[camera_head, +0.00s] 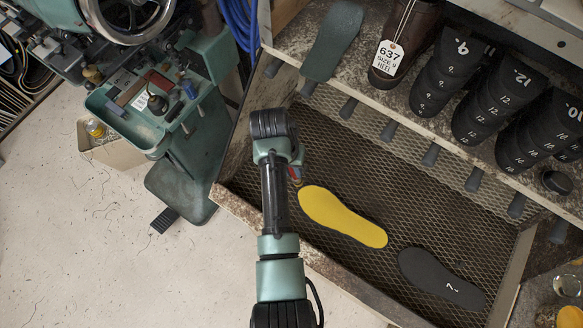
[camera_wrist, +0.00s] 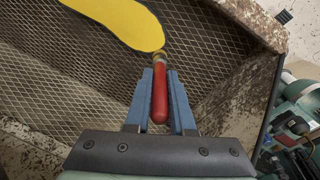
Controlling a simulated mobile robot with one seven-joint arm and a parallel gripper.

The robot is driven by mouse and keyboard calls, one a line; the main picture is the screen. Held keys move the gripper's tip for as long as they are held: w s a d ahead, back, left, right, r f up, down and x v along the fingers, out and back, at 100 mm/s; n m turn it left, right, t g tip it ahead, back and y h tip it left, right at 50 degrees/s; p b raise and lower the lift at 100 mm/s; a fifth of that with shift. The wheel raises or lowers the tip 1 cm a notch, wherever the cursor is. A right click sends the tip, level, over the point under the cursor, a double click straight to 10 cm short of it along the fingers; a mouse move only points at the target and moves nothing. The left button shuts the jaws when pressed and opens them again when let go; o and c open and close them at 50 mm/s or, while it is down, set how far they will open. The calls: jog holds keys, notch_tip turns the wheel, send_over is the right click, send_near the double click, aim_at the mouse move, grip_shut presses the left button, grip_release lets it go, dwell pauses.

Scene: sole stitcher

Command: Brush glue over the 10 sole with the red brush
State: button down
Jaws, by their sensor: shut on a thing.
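My gripper (camera_head: 297,170) is shut on the red brush (camera_wrist: 159,95), with its blue fingers (camera_wrist: 158,98) on either side of the red handle. The brush's ferrule end points toward the near end of a yellow sole (camera_head: 342,217); whether the bristles touch it I cannot tell. The yellow sole lies on the mesh tray, also seen in the wrist view (camera_wrist: 125,20), and shows no number. A black sole (camera_head: 440,278) with a small white mark, perhaps a 7, lies to its right. I cannot read a 10 on either sole.
The mesh tray (camera_head: 390,165) has raised walls and a row of dark pegs along its back. A shelf above holds a green sole (camera_head: 332,40), a tagged brown shoe (camera_head: 405,45) and stacks of numbered black pieces (camera_head: 490,100). A green machine (camera_head: 170,95) stands left.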

jog(key=shift+r, duration=3)
